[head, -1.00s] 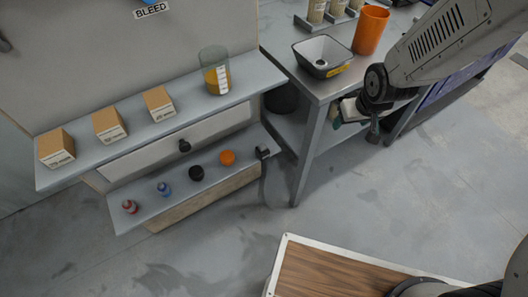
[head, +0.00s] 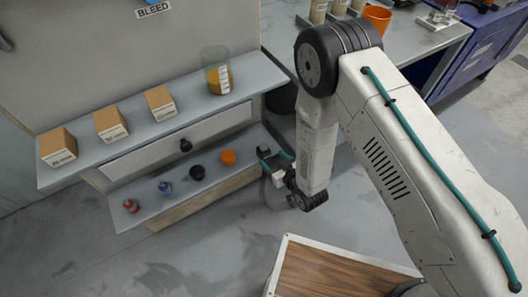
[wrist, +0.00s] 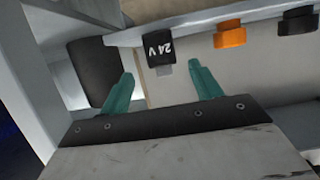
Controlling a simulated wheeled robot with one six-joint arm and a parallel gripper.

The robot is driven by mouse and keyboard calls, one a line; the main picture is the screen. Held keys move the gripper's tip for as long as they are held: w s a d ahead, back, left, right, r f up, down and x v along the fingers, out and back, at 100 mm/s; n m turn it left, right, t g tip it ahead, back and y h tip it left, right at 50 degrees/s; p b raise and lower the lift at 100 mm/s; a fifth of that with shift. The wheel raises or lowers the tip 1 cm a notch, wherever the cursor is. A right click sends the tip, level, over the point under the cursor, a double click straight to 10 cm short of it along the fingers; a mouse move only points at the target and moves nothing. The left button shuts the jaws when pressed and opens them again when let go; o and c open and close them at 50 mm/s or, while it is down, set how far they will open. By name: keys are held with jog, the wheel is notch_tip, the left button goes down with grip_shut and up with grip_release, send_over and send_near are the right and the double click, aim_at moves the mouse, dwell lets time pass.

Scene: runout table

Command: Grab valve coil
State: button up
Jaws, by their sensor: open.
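The valve coil is a small black block marked "24 V" (wrist: 159,47), at the right end of the lower shelf (head: 150,200). In the head view the coil (head: 264,152) shows just beside my fingertips. My gripper (wrist: 161,74) is open and empty, with its two teal fingers apart. In the wrist view the coil lies between and just beyond the fingertips, with a grey stub pointing toward me. In the head view my gripper (head: 275,161) is at the shelf's right end, partly hidden by my wrist.
On the same shelf are an orange cap (head: 228,157), a black cap (head: 197,172), a blue part (head: 165,188) and a red part (head: 131,206). The upper shelf holds boxes and a beaker (head: 217,72). A dark bin (wrist: 94,72) stands left of the fingers in the wrist view.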

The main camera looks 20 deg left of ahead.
aim_at(267, 153)
jog(key=x, duration=0.7)
jog(key=shift+a+r, duration=0.15)
jog(key=c, duration=1.2)
